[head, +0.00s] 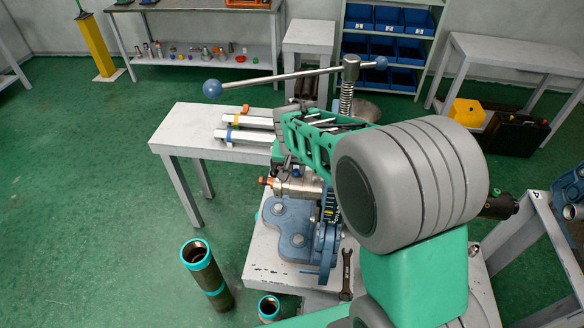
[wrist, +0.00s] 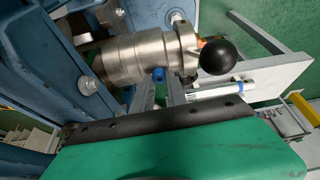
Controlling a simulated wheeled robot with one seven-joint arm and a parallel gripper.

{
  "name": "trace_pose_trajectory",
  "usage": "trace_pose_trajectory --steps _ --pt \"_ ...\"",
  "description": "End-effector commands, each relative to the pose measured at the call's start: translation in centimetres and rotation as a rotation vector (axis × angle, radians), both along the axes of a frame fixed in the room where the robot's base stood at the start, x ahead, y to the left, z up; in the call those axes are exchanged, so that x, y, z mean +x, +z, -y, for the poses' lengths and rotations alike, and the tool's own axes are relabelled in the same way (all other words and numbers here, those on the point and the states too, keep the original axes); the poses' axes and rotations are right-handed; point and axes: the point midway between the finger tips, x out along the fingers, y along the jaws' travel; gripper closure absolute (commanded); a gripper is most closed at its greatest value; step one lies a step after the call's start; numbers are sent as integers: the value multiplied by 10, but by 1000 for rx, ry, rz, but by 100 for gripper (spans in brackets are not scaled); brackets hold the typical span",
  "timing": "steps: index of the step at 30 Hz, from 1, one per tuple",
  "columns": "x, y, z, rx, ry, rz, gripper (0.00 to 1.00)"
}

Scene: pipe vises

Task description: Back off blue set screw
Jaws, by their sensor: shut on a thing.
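The blue set screw (wrist: 158,73) shows as a small blue knob on the underside of a steel cylindrical fitting (wrist: 135,56) in the wrist view. My gripper (wrist: 159,84) has its two narrow grey fingers closed in at the screw, one on each side. It is shut on the screw; the exact contact is small and partly hidden. In the head view the steel fitting (head: 298,187) sits at the blue vise (head: 291,222), and my gripper (head: 290,168) reaches down over it from my green wrist. The screw cannot be made out there.
A long vise handle with blue balls (head: 213,88) spans above my wrist. A wrench (head: 346,275) lies on the vise bench. White tubes (head: 246,137) lie on a side table (head: 179,136). A pipe (head: 207,275) stands on the floor at left. A black ball knob (wrist: 215,57) is beside the fitting.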

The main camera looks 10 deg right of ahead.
Motion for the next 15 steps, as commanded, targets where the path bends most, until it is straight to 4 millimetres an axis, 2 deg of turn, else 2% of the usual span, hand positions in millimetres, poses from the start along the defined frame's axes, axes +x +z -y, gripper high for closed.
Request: trace_pose_trajectory --steps 8,15 --pt "1 0 -1 3 19 2 100" --pt "1 -1 2 2 241 5 100"
